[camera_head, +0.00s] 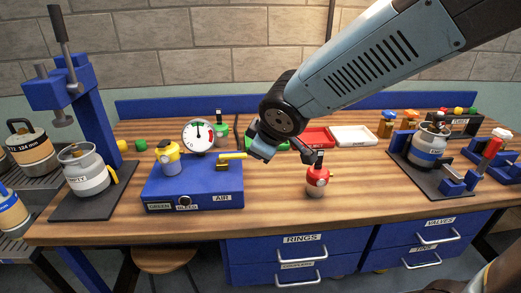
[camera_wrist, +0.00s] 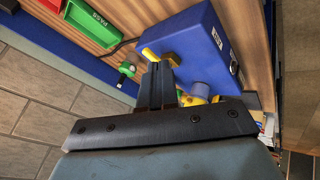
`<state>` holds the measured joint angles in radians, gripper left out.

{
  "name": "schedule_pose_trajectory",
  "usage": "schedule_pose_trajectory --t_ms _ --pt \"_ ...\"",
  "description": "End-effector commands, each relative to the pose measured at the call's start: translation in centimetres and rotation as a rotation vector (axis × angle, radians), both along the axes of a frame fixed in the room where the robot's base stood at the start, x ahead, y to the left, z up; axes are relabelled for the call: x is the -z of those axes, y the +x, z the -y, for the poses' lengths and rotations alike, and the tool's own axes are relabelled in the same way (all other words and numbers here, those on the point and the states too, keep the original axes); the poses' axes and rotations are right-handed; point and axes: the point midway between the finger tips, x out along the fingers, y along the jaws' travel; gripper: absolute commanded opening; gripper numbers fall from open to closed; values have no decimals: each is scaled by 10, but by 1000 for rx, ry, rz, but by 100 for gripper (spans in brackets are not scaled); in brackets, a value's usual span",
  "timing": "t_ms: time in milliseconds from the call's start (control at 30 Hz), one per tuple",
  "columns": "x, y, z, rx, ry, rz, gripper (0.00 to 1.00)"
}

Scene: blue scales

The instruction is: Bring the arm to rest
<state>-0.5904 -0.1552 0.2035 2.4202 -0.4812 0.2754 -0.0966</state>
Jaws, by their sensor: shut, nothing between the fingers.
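My arm reaches in from the upper right in the head view. My gripper (camera_head: 309,153) hangs over the middle of the wooden bench, partly hidden by my own wrist. In the wrist view my gripper (camera_wrist: 158,70) shows its two dark fingers together, with nothing between them.
A blue AIR box (camera_head: 220,186) with a gauge (camera_head: 198,136) and yellow lever (camera_head: 233,156) stands left of my gripper. An EMPTY canister (camera_head: 86,172) sits by the blue press (camera_head: 93,125). Red (camera_head: 316,137) and white (camera_head: 354,136) trays lie behind.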

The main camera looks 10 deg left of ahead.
Motion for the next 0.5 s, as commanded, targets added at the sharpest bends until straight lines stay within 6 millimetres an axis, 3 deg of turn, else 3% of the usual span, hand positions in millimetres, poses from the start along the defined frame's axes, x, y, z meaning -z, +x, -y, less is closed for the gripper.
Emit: schedule_pose_trajectory --t_ms 500 --pt "-5 0 6 13 1 -1 0"
